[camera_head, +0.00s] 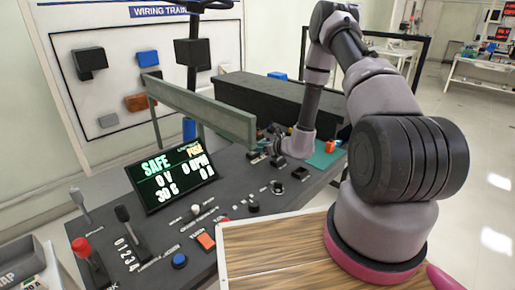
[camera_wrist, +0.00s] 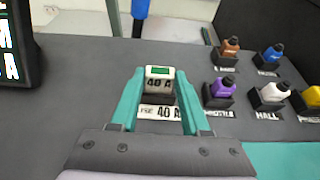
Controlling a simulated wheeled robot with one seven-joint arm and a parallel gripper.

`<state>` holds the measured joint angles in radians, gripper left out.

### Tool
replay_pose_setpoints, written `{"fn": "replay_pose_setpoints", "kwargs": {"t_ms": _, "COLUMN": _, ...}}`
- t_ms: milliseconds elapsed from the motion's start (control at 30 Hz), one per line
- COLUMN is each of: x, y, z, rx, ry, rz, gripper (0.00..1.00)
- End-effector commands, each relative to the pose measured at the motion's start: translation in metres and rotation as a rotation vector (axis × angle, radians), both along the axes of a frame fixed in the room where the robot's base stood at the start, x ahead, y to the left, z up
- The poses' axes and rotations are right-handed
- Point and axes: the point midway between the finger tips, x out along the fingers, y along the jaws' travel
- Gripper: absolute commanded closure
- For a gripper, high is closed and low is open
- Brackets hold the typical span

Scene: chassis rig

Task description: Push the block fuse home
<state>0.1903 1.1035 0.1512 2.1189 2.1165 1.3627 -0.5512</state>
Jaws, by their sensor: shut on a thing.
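The block fuse (camera_wrist: 160,82) is a white block with a green window on top and "40 A" printed on its face. My gripper (camera_wrist: 160,90) has its two teal fingers closed on the fuse's sides. I cannot tell how deep the fuse sits in the holder. In the head view my gripper (camera_head: 276,146) is low over the console's far part, and the fuse there is too small to make out.
Right of my gripper stand several coloured plugs, including a purple one (camera_wrist: 222,90). A grey rail (camera_head: 200,108) and black box (camera_head: 265,98) stand behind.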

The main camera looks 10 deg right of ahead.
Motion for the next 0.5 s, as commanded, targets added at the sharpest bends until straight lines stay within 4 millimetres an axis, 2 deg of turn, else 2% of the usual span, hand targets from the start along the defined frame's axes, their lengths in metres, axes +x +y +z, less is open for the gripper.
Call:
{"fn": "replay_pose_setpoints", "kwargs": {"t_ms": 233, "x": -0.0001, "y": 0.0002, "z": -0.0036, "rx": 0.0, "ry": 0.001, "rz": 0.001, "gripper": 1.0}}
{"fn": "replay_pose_setpoints", "kwargs": {"t_ms": 267, "x": 0.0001, "y": 0.0001, "z": -0.0029, "rx": -0.001, "ry": -0.001, "rz": 0.0, "gripper": 0.42}}
{"fn": "replay_pose_setpoints", "kwargs": {"t_ms": 300, "x": 0.0001, "y": 0.0, "z": -0.0027, "rx": -0.001, "ry": -0.001, "rz": 0.0, "gripper": 0.27}}
{"fn": "replay_pose_setpoints", "kwargs": {"t_ms": 333, "x": 0.0001, "y": 0.0, "z": -0.0027, "rx": 0.0, "ry": 0.0, "rz": 0.0, "gripper": 0.24}}
{"fn": "replay_pose_setpoints", "kwargs": {"t_ms": 500, "x": -0.0001, "y": 0.0, "z": -0.0028, "rx": -0.001, "ry": 0.001, "rz": 0.0, "gripper": 0.24}}
